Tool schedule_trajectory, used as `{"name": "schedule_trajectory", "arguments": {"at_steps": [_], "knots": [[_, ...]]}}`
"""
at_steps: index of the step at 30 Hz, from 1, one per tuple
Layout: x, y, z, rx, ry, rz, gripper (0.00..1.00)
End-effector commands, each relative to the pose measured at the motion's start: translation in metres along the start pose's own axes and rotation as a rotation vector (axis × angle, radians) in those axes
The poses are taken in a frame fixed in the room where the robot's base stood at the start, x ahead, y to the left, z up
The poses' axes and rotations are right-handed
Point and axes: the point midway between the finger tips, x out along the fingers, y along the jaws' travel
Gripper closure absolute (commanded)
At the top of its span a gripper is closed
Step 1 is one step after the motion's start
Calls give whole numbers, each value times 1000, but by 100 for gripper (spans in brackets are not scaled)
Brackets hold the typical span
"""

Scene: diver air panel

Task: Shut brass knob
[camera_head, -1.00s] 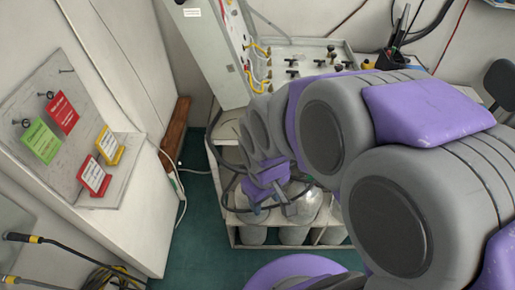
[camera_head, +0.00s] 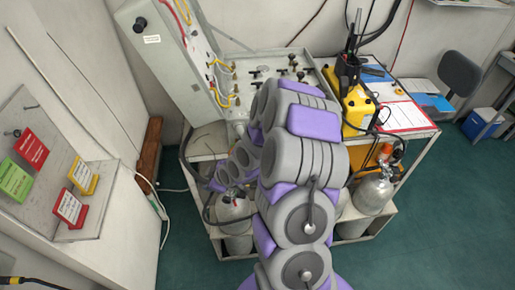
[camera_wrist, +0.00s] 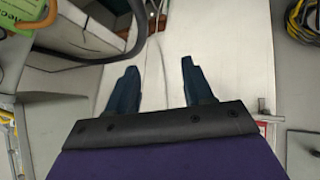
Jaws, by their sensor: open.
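My arm stands in front of the bench and covers the near part of the panel. My gripper (camera_wrist: 157,78) is open and empty in the wrist view, its two dark fingers apart over a pale surface. No brass knob shows in the wrist view. The gripper is mostly hidden by my arm in the head view.
A tall grey cabinet (camera_head: 172,62) with hoses stands left of the panel. A yellow case (camera_head: 357,108) and a clipboard (camera_head: 405,116) are on the bench at right. A gas cylinder (camera_head: 374,193) stands below. A board with coloured tags (camera_head: 31,150) is at left.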

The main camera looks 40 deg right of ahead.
Motion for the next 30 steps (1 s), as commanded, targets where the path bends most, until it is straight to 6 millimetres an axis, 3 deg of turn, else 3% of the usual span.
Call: {"name": "schedule_trajectory", "arguments": {"at_steps": [7, 14, 23, 30], "knots": [[35, 19, 18, -28, 175, 133, 49], [46, 43, 48, -24, 304, 322, 49], [30, 66, 106, 14, 371, 647, 49], [-3, 72, 162, 50, 330, 922, 49]]}}
